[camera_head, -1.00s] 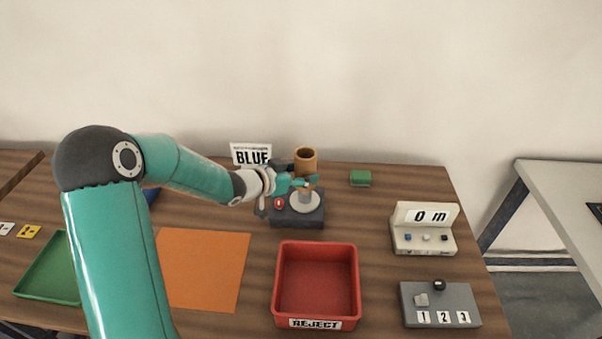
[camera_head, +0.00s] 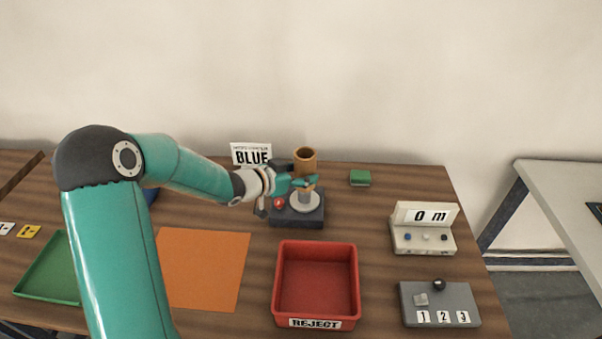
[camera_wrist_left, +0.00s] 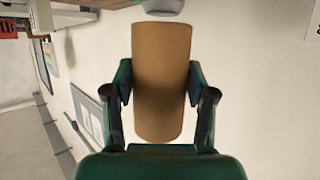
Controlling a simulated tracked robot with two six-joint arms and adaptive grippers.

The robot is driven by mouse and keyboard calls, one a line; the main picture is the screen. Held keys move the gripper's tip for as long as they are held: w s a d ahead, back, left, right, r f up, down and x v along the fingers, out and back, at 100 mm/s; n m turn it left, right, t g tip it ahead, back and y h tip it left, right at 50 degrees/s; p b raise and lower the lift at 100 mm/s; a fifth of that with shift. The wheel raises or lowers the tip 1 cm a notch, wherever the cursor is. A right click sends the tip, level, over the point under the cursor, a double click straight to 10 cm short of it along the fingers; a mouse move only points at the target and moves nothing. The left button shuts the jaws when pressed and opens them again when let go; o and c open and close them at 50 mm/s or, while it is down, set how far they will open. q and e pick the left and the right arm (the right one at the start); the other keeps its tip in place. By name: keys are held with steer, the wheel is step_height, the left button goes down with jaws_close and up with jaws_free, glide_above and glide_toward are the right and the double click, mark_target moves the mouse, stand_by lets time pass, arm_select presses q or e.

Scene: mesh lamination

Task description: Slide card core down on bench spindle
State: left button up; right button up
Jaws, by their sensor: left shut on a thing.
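The card core (camera_head: 306,157) is a brown, hollow tube standing upright over the bench spindle. The spindle has a pale round flange (camera_head: 305,203) on a dark base (camera_head: 292,219) with a red button. My left gripper (camera_head: 307,183) is shut on the core from the left, partly hiding its lower part. In the left wrist view the core (camera_wrist_left: 161,85) sits between both fingers of the gripper (camera_wrist_left: 162,88). The view does not show clearly how far the core's lower end is above the flange. My right gripper is not in view.
A sign reading BLUE (camera_head: 251,154) stands behind the base. The red REJECT tray (camera_head: 317,324), an orange sheet (camera_head: 203,270), a green tray (camera_head: 48,268), a green block (camera_head: 360,178), a white counter box (camera_head: 424,228) and a grey numbered panel (camera_head: 440,303) lie around.

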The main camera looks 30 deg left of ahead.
mark_target(297, 188)
arm_select(q)
steer(key=shift+f+b, duration=2.25)
steer(key=shift+f, duration=0.35)
stand_by(0.4)
steer(key=o, duration=1.3)
steer(key=shift+c, duration=0.2)
